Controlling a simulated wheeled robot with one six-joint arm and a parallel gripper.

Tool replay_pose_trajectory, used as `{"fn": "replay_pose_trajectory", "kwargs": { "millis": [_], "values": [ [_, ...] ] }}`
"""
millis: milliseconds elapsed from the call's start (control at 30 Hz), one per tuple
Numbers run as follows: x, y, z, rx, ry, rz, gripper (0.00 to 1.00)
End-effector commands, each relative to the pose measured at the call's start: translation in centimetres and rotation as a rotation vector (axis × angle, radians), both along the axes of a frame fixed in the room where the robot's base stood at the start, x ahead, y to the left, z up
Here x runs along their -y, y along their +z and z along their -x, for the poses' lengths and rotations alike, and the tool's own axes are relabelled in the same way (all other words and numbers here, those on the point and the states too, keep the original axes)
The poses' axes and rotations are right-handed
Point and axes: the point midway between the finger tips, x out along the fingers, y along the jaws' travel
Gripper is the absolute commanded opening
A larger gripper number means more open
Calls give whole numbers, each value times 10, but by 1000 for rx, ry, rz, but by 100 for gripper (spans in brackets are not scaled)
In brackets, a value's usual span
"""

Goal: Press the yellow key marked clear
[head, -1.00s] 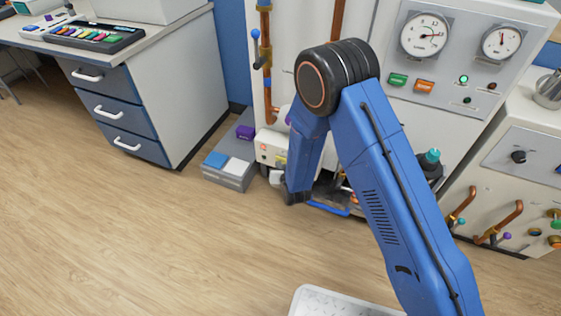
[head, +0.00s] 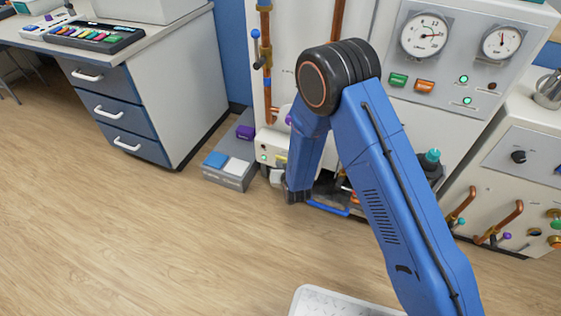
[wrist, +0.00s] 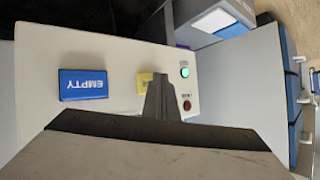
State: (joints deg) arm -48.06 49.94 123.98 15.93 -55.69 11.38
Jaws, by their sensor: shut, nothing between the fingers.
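The yellow key (wrist: 145,80) is on a pale panel (wrist: 110,40) in the wrist view. My gripper (wrist: 160,80) is shut and empty, and its tip covers the key's right part. The key's lettering is mostly hidden, and I cannot tell whether the tip touches it. A blue key marked EMPTY (wrist: 83,84) lies to the left. In the head view my arm hides the key and the gripper.
On the panel a green lamp (wrist: 184,72) is lit and a red lamp (wrist: 187,105) looks dark. A grey box with blue and white tops (head: 228,170) stands on the floor beside the unit. Drawers (head: 115,110) stand at left; the floor between is clear.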

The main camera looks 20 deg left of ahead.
Motion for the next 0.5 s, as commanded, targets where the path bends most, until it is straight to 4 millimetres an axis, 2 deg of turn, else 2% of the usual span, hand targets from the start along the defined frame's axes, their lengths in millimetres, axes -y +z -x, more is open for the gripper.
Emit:
{"fn": "replay_pose_trajectory", "kwargs": {
  "millis": [500],
  "values": [
    [-1,0,16,0,0,0,0]
  ]
}}
